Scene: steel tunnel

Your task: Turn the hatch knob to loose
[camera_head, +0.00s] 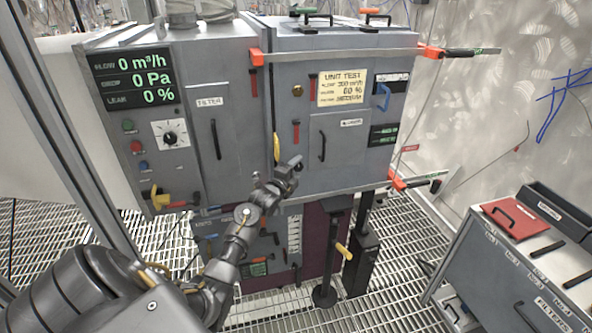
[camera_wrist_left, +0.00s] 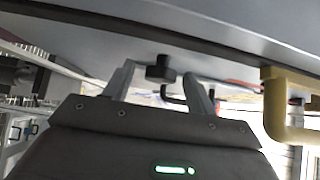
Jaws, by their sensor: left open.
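My left gripper (camera_head: 290,167) is in front of the grey cabinet, near the lower left corner of its right-hand door (camera_head: 340,165). In the left wrist view its two fingers (camera_wrist_left: 160,78) are apart, with a small dark knob (camera_wrist_left: 160,69) showing between them, close to a grey panel. The fingers do not visibly touch the knob, and the depth between them is hard to judge. In the head view this knob is hidden or too small to tell. I cannot tell whether it is the hatch knob, or how it is set. My right gripper is not in view.
A yellow handle (camera_wrist_left: 284,112) is right of the fingers in the left wrist view. The door has a black handle (camera_head: 322,146). A black dial (camera_head: 170,138) is on the left panel.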

